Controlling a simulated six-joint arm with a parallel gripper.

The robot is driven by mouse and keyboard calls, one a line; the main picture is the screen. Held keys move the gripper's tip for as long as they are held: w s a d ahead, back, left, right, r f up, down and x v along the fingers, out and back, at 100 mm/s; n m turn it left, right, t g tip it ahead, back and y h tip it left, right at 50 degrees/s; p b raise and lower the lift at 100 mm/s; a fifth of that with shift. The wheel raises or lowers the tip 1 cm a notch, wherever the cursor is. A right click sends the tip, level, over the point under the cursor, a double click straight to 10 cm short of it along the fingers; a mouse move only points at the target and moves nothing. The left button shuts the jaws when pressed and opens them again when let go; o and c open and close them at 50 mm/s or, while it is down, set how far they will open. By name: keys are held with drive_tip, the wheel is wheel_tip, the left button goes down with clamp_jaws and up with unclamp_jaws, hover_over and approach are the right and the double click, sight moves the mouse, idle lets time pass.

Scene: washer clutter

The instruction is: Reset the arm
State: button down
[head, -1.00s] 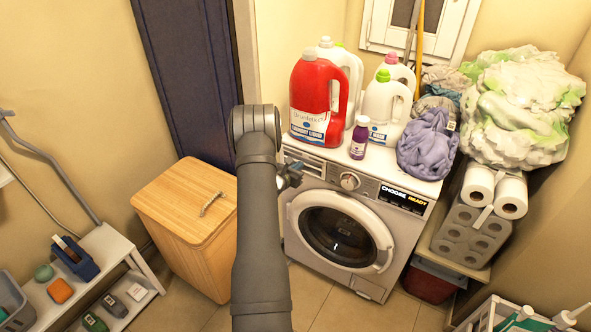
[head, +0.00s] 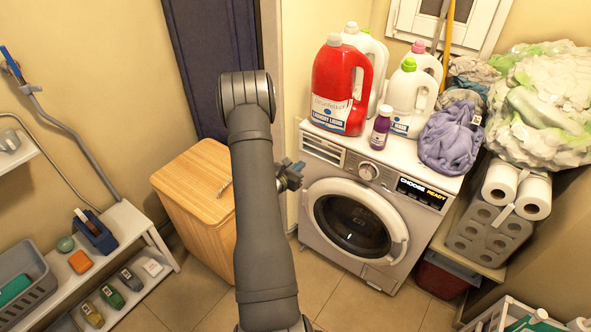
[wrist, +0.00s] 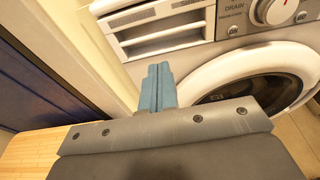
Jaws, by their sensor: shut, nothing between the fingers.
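My gripper (head: 294,166) shows in the head view just past the right side of my raised grey arm, in front of the left edge of the washing machine (head: 383,190). In the wrist view its blue-grey fingers (wrist: 158,84) are pressed together with nothing between them. My arm stands upright in the middle of the head view and hides part of the wooden hamper and the wall behind.
A red detergent jug (head: 337,85), white bottles, a purple bottle (head: 380,127) and purple cloth (head: 450,138) crowd the washer top. A wooden hamper (head: 190,190) stands left of my arm. Paper rolls (head: 485,230) stand at right. A white shelf (head: 125,225) holds small items.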

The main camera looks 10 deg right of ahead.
sight(320, 150)
drive_tip(key=shift+v, duration=1.1)
drive_tip(key=x, duration=1.4)
drive_tip(key=c, duration=2.1)
unclamp_jaws()
